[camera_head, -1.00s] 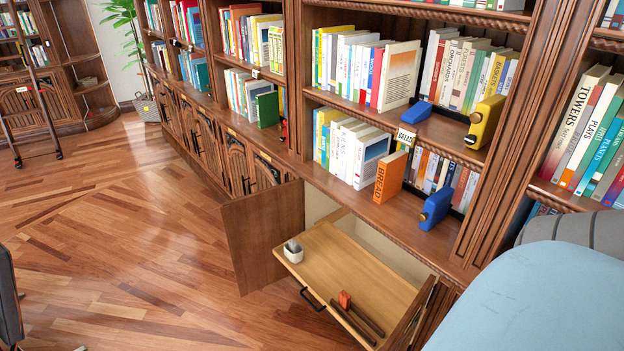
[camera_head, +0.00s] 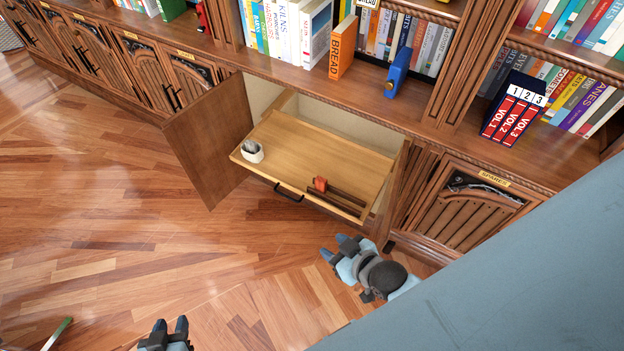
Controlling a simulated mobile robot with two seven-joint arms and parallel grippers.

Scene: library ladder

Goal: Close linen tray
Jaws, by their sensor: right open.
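The linen tray (camera_head: 300,150) is a light wooden pull-out tray with a black handle (camera_head: 289,192) on its front. It is pulled out of the open cabinet below the shelves. A small white cup (camera_head: 252,151) stands at its left end, and a small red item (camera_head: 320,184) and dark rods (camera_head: 347,196) lie at its right front. My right gripper (camera_head: 334,246) is open and empty, in front of and below the tray's right end, apart from it. My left gripper (camera_head: 170,326) is at the bottom edge, far from the tray, its fingers apart and nothing visible between them.
The left cabinet door (camera_head: 210,140) stands open beside the tray; the right door (camera_head: 392,188) is open at its other end. An orange book (camera_head: 343,47) and a blue bookend (camera_head: 398,72) stand on the shelf above.

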